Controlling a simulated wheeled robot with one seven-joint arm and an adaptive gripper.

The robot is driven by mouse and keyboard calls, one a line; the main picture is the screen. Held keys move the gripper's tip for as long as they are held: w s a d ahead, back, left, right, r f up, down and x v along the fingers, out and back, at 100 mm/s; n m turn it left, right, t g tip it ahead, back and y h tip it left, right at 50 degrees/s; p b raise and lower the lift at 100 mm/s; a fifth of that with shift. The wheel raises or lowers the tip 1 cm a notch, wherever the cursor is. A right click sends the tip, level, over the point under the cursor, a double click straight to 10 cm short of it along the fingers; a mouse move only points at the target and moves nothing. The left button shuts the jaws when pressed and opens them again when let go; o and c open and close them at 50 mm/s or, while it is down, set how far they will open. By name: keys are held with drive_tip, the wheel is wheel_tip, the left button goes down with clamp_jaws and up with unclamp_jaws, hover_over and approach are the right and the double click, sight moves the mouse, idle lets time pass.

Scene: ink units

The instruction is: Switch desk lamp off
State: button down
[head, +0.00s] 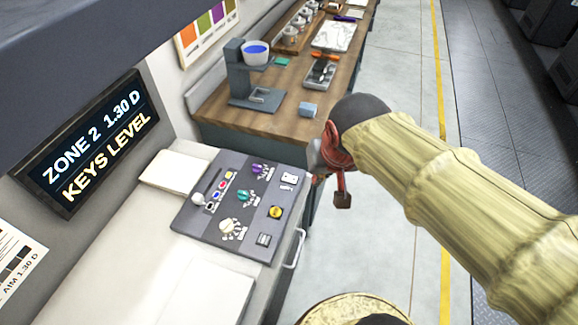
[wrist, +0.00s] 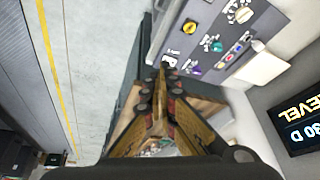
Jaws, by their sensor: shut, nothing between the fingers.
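My gripper (head: 342,198) is shut and empty, hanging over the aisle to the right of the control panel. In the wrist view its fingertips (wrist: 163,72) meet, close in the picture to the edge of the panel. I cannot make out a desk lamp or tell which control belongs to one.
A wooden bench (head: 285,125) behind the panel bears a grey stand with a blue-filled cup (head: 256,52), a blue block (head: 308,109) and a tray (head: 320,74). A metal handle (head: 295,250) juts from the counter front. A screen (head: 95,145) hangs left. The aisle floor is clear.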

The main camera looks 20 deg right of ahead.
drive_tip(key=w+f+m+g+p, duration=0.1)
drive_tip(key=w+f+m+p, duration=0.1)
drive_tip(key=w+f, duration=0.3)
drive_tip(key=w+a+f+m+h+p, duration=0.1)
drive_tip(key=w+f, duration=0.5)
drive_tip(key=w, duration=0.8)
drive_tip(key=shift+w+a+m+g+p, duration=0.2)
drive_tip(key=shift+m+g+p, duration=0.3)
drive_tip(key=shift+m, duration=0.5)
drive_tip(key=b, duration=0.1)
hover_over(289, 175)
drive_tip(key=f, duration=1.2)
drive_tip(key=shift+s+f, duration=0.15)
drive_tip(key=shift+s, duration=0.1)
drive_tip(key=shift+f, duration=0.6)
drive_tip(key=shift+a+f+b, duration=0.1)
drive_tip(key=shift+b, duration=0.25)
